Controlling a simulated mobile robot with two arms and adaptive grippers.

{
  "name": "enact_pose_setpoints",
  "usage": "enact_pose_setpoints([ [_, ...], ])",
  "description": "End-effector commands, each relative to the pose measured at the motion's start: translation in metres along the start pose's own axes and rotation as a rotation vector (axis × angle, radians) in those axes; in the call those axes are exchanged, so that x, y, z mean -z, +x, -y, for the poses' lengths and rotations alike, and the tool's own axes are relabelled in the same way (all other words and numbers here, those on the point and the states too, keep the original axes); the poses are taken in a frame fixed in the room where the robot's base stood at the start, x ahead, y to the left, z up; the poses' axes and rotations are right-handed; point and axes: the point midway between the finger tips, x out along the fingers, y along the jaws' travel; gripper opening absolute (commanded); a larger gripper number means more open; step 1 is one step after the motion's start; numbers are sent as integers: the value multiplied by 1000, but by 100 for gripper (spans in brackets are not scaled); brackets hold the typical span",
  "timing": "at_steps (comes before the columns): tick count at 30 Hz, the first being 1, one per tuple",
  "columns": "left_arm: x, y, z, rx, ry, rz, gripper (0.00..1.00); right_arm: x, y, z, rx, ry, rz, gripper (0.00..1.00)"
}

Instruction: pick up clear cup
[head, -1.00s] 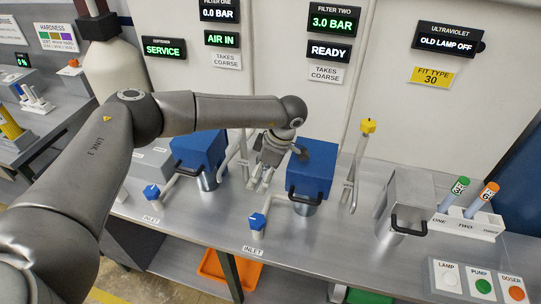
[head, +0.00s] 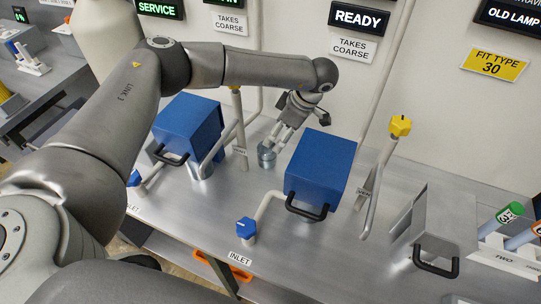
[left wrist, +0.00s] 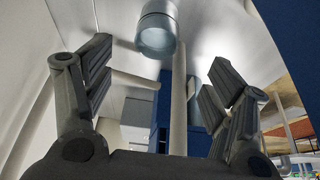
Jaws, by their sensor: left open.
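The clear cup (head: 267,157) stands upright on the grey metal bench, between the two blue filter boxes. It also shows in the left wrist view (left wrist: 157,33), at the top middle, ahead of and between the fingers. My left gripper (head: 283,138) is open and empty, pointing down just behind and to the right of the cup in the head view. In the left wrist view its two fingers (left wrist: 155,82) are spread wide, with the cup apart from both. My right gripper is not in view.
One blue box (head: 319,170) stands close right of the cup, another (head: 187,125) to its left. Pipes with a blue valve (head: 246,227) and a yellow valve (head: 400,126) rise nearby. A grey box (head: 443,220) stands at right. Bare bench (head: 215,200) lies in front.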

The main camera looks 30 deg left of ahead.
Motion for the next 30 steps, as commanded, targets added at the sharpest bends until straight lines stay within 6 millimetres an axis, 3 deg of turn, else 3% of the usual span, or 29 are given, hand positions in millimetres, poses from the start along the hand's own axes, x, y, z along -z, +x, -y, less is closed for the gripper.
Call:
enact_pose_setpoints([
  [5,-3,11,0,-1,0,-3,78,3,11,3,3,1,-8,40],
  [15,-2,56,0,2,0,-4,78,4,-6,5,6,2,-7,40],
  [23,-2,74,0,2,1,-4,78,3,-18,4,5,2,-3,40],
  [30,-1,107,-1,1,0,-4,78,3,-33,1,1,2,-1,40],
])
